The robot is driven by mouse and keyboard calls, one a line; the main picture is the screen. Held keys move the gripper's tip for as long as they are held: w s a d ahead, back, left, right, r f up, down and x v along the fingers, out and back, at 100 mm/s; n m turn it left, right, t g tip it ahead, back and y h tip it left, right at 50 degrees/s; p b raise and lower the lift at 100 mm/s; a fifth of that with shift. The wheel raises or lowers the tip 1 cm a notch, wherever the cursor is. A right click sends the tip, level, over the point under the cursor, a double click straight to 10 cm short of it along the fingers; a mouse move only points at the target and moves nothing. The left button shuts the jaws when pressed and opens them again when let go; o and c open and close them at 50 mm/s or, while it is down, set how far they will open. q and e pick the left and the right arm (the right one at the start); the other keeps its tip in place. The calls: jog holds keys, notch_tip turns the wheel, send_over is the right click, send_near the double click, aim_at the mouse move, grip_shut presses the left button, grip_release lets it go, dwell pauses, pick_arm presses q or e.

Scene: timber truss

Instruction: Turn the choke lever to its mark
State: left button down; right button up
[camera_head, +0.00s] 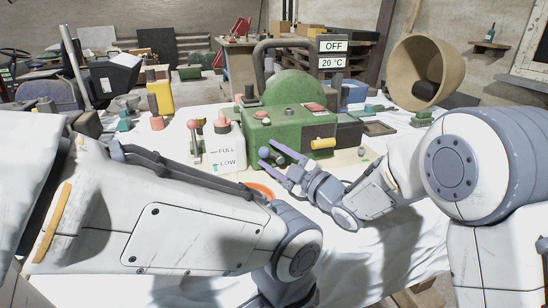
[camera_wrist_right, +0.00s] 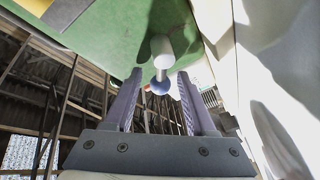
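The green machine (camera_head: 290,125) stands on the white-covered table. My right gripper (camera_head: 271,154) is open at the machine's front left. In the right wrist view its fingers (camera_wrist_right: 158,80) stand on either side of the knob, with a gap on each side. A white panel (camera_head: 223,155) beside the machine reads FULL and LOW. I cannot tell which mark belongs to the lever. My left gripper is out of sight.
A sign (camera_head: 332,55) above the machine reads OFF and 20 °C. A yellow cylinder (camera_head: 322,143) juts from the machine's front right. Red-knobbed controls (camera_head: 192,125) stand to its left. An orange ring (camera_head: 260,189) lies on the table, near my left forearm.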

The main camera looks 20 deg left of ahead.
jog(key=b+v, duration=0.1)
jog(key=v, duration=0.9)
jog(key=shift+d, duration=0.15)
jog(key=shift+s+d, duration=0.1)
jog(key=shift+r, duration=0.1)
